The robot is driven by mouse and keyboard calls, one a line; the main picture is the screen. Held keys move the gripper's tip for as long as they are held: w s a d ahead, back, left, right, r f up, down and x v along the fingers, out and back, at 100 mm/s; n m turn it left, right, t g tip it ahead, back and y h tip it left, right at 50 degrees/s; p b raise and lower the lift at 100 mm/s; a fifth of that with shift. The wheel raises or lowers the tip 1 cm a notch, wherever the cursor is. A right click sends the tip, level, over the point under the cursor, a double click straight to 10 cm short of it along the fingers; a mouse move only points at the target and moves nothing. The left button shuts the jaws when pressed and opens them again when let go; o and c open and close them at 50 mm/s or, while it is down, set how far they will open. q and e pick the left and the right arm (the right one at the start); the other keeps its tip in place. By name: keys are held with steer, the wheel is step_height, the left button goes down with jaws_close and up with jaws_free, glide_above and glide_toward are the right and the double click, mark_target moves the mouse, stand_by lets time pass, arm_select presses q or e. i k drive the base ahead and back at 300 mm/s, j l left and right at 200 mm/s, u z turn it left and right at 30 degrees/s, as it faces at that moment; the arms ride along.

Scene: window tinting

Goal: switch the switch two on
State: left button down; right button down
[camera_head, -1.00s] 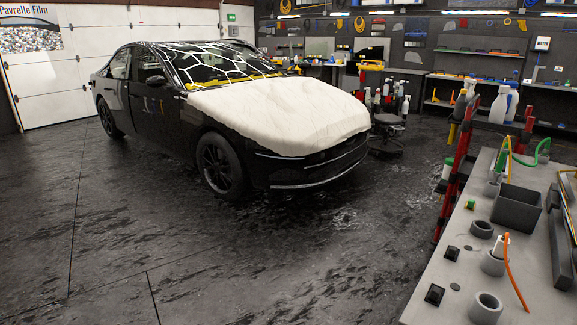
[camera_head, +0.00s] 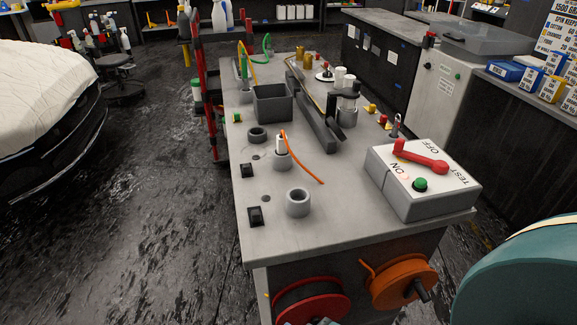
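Two small black rocker switches sit along the left edge of the grey workbench top (camera_head: 340,215): a nearer one (camera_head: 256,217) and a farther one (camera_head: 246,170). No numbers are readable on them, so I cannot tell which is switch two, or their positions. A grey box (camera_head: 425,185) at the bench's right front corner carries a red lever (camera_head: 421,156), ON and OFF lettering and a green button (camera_head: 420,184). Neither of my grippers shows.
Grey cylindrical holders (camera_head: 298,203), a dark open bin (camera_head: 273,103) and an orange tube (camera_head: 305,172) stand on the bench. Hose reels (camera_head: 398,283) hang on its front. A teal round object (camera_head: 525,280) is at lower right. Floor left of the bench is clear.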

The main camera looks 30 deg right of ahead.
mark_target(246, 167)
steer(key=i+j+z, duration=0.15)
steer(key=z, duration=0.25)
steer(key=i+j+z, duration=0.2)
steer(key=z, duration=0.25)
steer(key=i+j+z, duration=0.15)
steer(key=z, duration=0.25)
steer(key=i+j+z, duration=0.1)
steer(key=j+z, duration=0.2)
steer(key=j, duration=0.2)
